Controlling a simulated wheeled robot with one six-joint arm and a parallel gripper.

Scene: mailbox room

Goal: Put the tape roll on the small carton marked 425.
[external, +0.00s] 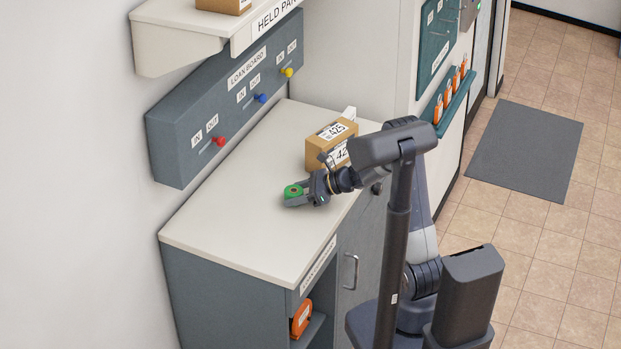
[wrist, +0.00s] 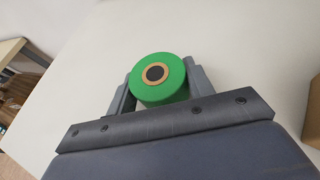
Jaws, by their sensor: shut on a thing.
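The green tape roll (external: 293,191) has a tan core ring and a dark centre. My gripper (external: 298,195) is shut on it, low over the worktop near the middle of the counter. In the wrist view the tape roll (wrist: 157,79) sits between the two fingers of my gripper (wrist: 158,84). I cannot tell whether the roll touches the counter. The small carton marked 425 (external: 318,152) is brown with white labels. It stands on the counter, up and to the right of my gripper, and my arm partly covers its lower front.
The white countertop (external: 230,225) is clear to the left and front. A blue-grey loan board (external: 225,100) with red, blue and yellow knobs is on the wall behind. A shelf (external: 180,25) with a box overhangs it. An orange item (external: 301,319) is in the cubby below.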

